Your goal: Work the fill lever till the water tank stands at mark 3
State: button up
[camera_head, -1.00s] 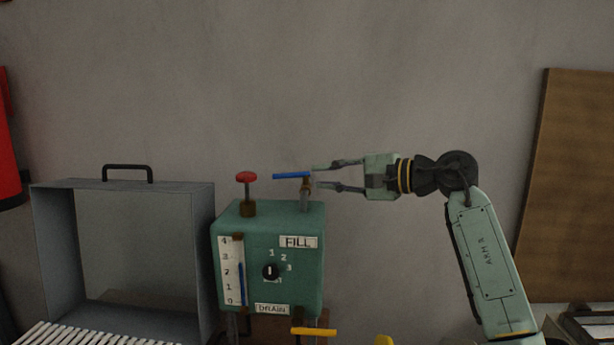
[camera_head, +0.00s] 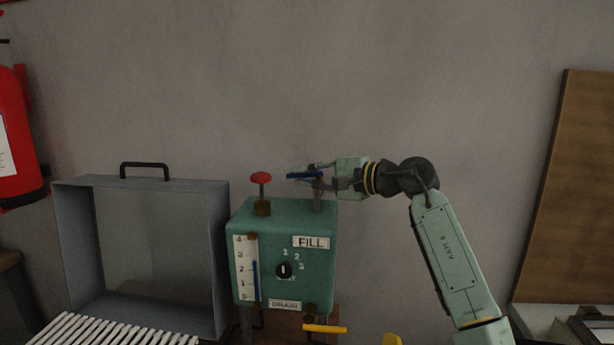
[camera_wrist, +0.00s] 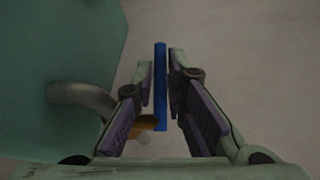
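The green tank box (camera_head: 322,240) stands beside the grey cabinet. Its gauge (camera_head: 245,268) shows a blue column with its top between marks 2 and 3. The blue fill lever (camera_head: 304,175) lies about level on a short post above the FILL label (camera_head: 311,242). My gripper (camera_head: 305,172) reaches in from the right at the lever. In the wrist view the lever (camera_wrist: 160,85) lies between my two fingers (camera_wrist: 160,70), which are drawn in near it, with thin gaps on both sides. Contact is not visible.
A red knob (camera_head: 261,178) stands on the box, left of the lever. A black dial (camera_head: 283,270) is on its front. A yellow lever (camera_head: 325,329) sits below the DRAIN label (camera_head: 285,304). The grey cabinet (camera_head: 195,250) is to the left. The wall space above is clear.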

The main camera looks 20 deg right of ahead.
grip_shut()
dwell(0.4)
jog(key=b, duration=0.2)
jog(key=shift+f+m+t+h+b, duration=0.35)
jog(key=shift+m+t+h, duration=0.05)
jog(key=shift+w+f+h+b, duration=0.1)
jog(key=shift+h+b, duration=0.3)
jog(key=shift+b, duration=0.4)
jog(key=m+b, duration=0.1)
jog(key=t+h+b, duration=0.1)
jog(key=b, duration=0.1)
jog(key=shift+w+a+m+t+h, duration=0.15)
jog(key=shift+w+m+t+h, duration=0.15)
jog(key=shift+m, duration=0.1)
jog(key=shift+w+r+m+t+h+b, duration=0.2)
jog(key=shift+r+m+t+h+b, duration=0.2)
jog(key=shift+m+h+b, duration=0.5)
